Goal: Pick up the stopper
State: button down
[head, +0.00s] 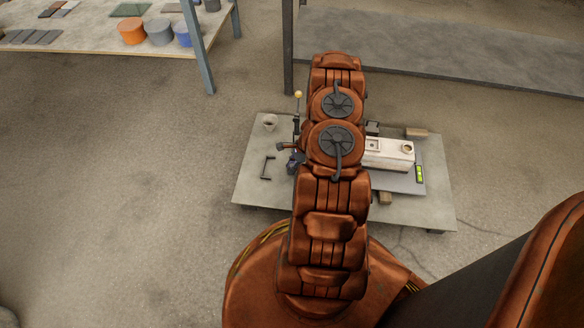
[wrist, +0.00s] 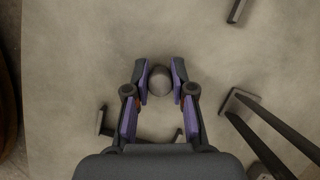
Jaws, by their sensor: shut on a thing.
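My gripper (wrist: 160,80) is shut on a rounded grey-brown thing, the stopper (wrist: 159,81), in the wrist view. Its two purple-sided fingers press on it from left and right near the tips. The stopper's underside is hidden, so I cannot tell whether it touches the surface below. In the head view, part of my gripper (head: 294,161) shows at the left side of my arm, low over the grey board. My arm hides the stopper there.
A dark bracket handle (head: 267,167) lies on the grey board (head: 247,188), left of my gripper. A yellow-knobbed upright (head: 298,95) rises close by. A pale block (head: 388,153) with a round opening sits to the right.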

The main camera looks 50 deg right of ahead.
notch_tip(320, 180, up, 4)
jog(key=shift+r+p, duration=0.15)
jog(key=shift+p, duration=1)
jog(key=s+a+p, duration=0.1)
jog(key=s+a, duration=0.2)
jog(key=s, duration=0.1)
jog(key=s+a, duration=0.4)
jog(key=s+a+p, duration=0.1)
jog(key=s+a, duration=0.2)
jog(key=s, duration=0.1)
jog(key=shift+s+a+r+p, duration=0.1)
jog(key=shift+a+r+p, duration=0.05)
jog(key=shift+r+p, duration=0.2)
